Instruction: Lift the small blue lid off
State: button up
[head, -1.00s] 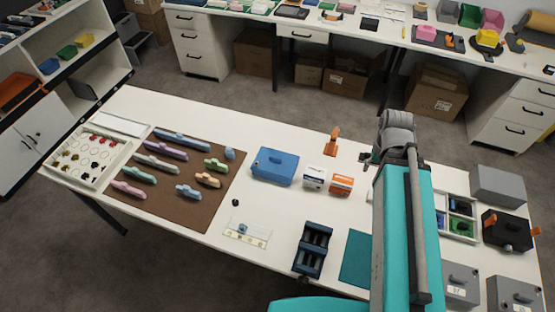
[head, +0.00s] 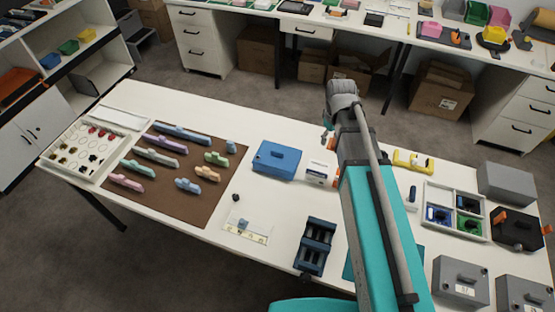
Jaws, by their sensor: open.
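A blue box (head: 268,168) with a blue lid (head: 277,155) stands near the middle of the white table; a small knob shows on the lid, which looks seated. A smaller blue piece (head: 438,214) lies in a compartment of the white divided tray at right; I cannot tell whether it is a lid. My gripper (head: 327,134) is mostly hidden behind my own arm, to the right of and beyond the blue box. The visible part looks apart from the box, and its jaws are open. Nothing visible is held.
A white carton (head: 320,173) stands close right of the blue box. A dark blue vise-like fixture (head: 315,247) is in front. A brown mat (head: 215,215) with several coloured pieces lies left. The divided tray (head: 427,205), a yellow tool (head: 412,161) and grey boxes (head: 460,281) are right.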

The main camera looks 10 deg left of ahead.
jog(key=w+a+f+n+b, duration=0.1)
jog(key=a+n, duration=0.3)
jog(key=a, duration=0.5)
jog(key=w+a+f+n+b, duration=0.2)
jog(key=w+a+f+n, duration=0.1)
jog(key=a, duration=0.7)
jog(key=shift+w+n, duration=0.35)
jog(key=shift+n, duration=0.35)
jog(key=shift+f+b, duration=0.25)
jog(key=shift+b, duration=0.15)
jog(key=b, duration=0.8)
send_over(278, 151)
jog(key=f, duration=0.8)
jog(key=shift+s+a+f, duration=0.1)
jog(key=shift+a+f, duration=0.05)
jog(key=shift+a, duration=0.1)
jog(key=shift+d+f+b, duration=0.2)
jog(key=shift+f+b, duration=2.4)
jog(key=shift+b, duration=0.15)
